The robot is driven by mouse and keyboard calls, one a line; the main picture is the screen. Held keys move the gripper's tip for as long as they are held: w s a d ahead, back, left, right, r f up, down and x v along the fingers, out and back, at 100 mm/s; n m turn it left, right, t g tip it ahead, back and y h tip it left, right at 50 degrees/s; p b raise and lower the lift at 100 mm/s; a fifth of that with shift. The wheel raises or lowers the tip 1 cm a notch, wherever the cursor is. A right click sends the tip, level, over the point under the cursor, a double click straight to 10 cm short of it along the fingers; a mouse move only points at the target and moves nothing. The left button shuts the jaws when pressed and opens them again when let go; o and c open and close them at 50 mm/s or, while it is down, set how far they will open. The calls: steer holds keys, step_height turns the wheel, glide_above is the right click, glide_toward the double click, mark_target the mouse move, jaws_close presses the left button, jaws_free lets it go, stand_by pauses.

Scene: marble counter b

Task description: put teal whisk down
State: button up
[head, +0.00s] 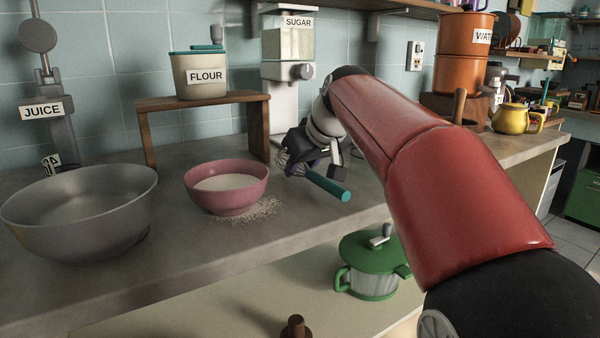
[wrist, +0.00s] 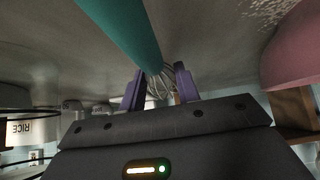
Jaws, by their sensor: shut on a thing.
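The teal whisk (head: 328,185) is above the counter just right of the pink bowl. Its teal handle points toward the lower right and its wire end lies to the left, partly hidden by my gripper (head: 312,168). In the wrist view the teal handle (wrist: 122,28) runs to the upper left. There, my gripper's purple fingers (wrist: 161,86) are shut on the whisk, with its wires showing between them. I cannot tell whether the whisk touches the counter.
The pink bowl (head: 228,203) holds pale contents, with grains spilled on the counter (head: 300,220) before it. A large grey bowl (head: 80,240) stands left. A wooden stand (head: 200,101) bears the flour container (head: 202,88). The sugar dispenser (head: 287,90) is behind my gripper. A green-lidded pot (head: 372,250) sits lower.

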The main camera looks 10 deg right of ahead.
steer(key=shift+r, duration=0.1)
steer(key=o, duration=1)
steer(key=shift+o, duration=0.2)
steer(key=shift+r, duration=0.2)
steer(key=p+v, duration=0.1)
steer(key=v, duration=0.9)
steer(key=shift+s+r, duration=0.2)
steer(key=shift+s, duration=0.05)
steer(key=shift+s+d+r, duration=0.15)
steer(key=shift+s+r, duration=0.3)
